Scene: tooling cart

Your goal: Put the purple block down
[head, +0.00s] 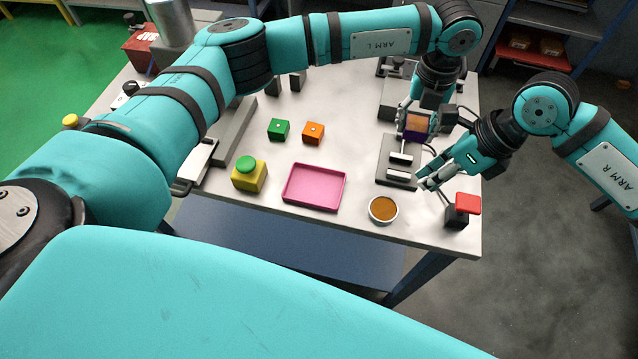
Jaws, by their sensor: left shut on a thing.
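The purple block (416,133), with an orange-brown top, is held in my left gripper (416,122) at the right part of the table. The gripper is shut on it, pointing down. The block is just behind a grey fixture with pale bars (392,148); I cannot tell whether it touches anything below. My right gripper (424,182) reaches in from the right, low beside the front of that fixture. No held thing shows in it, and its finger gap is too small to judge.
A green block (278,129) and an orange block (313,133) stand mid-table. In front are a pink tray (314,206), a yellow box with a green button (248,176), a bowl of brown contents (383,209) and a red-topped black device (464,207). White table is clear around the blocks.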

